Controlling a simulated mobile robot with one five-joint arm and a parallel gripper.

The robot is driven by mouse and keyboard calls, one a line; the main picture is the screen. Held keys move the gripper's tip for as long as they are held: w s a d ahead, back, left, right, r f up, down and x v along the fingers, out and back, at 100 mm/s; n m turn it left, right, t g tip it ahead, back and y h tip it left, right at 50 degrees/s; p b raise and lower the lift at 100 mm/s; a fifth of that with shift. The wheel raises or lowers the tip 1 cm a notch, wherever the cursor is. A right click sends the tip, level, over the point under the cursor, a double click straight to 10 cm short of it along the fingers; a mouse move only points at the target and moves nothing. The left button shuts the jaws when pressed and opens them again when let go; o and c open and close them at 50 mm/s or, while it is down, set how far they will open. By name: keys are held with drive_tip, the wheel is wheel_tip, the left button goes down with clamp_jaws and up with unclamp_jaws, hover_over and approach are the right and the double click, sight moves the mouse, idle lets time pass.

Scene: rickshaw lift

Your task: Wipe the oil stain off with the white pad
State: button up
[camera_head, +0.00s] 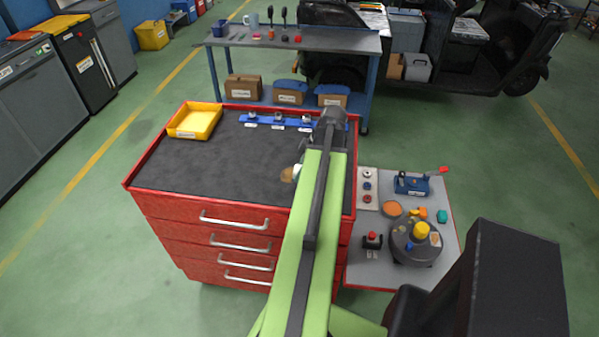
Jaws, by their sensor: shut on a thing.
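The brown oil stain (288,175) is a small patch on the dark top of the red cabinet, just left of my green arm. The white pad (298,168) shows as a small pale edge at the stain's upper right, beside the arm. My gripper (304,158) is mostly hidden behind the arm and is shut on the pad. The pad appears at or just above the stain; I cannot tell whether it touches. The arm also hides part of the surface to the right.
A yellow tray (195,121) sits at the cabinet's back left. A blue rack (277,122) with small metal parts runs along the back edge. A grey side table (430,255) with several devices stands at the right. The left-middle of the cabinet top (222,165) is clear.

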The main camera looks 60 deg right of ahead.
sight(288, 172)
drive_tip(key=shift+w+a+f, duration=0.1)
drive_tip(key=shift+w+a, duration=0.2)
drive_tip(key=shift+w, duration=0.65)
drive_tip(key=shift+w+a, duration=0.25)
drive_tip(key=shift+w, duration=0.7)
drive_tip(key=shift+w+a, duration=0.25)
drive_tip(key=shift+w, duration=0.65)
drive_tip(key=shift+w+a, duration=0.25)
drive_tip(key=shift+w, duration=0.65)
drive_tip(key=shift+w+d, duration=0.15)
drive_tip(key=shift+d, duration=0.55)
drive_tip(key=shift+s+d, duration=0.3)
drive_tip(key=shift+s, duration=0.65)
drive_tip(key=shift+s+d, duration=0.3)
drive_tip(key=shift+s, duration=0.6)
drive_tip(key=shift+s+d+f, duration=0.1)
drive_tip(key=shift+s+d, duration=0.15)
drive_tip(key=shift+s, duration=0.55)
drive_tip(key=shift+s+d, duration=0.2)
drive_tip(key=shift+s, duration=0.6)
drive_tip(key=shift+s+d, duration=0.1)
drive_tip(key=shift+s, duration=0.1)
drive_tip(key=shift+c, duration=0.6)
wheel_tip(288, 172, up, 6)
drive_tip(key=p, duration=0.5)
drive_tip(key=shift+w, duration=0.1)
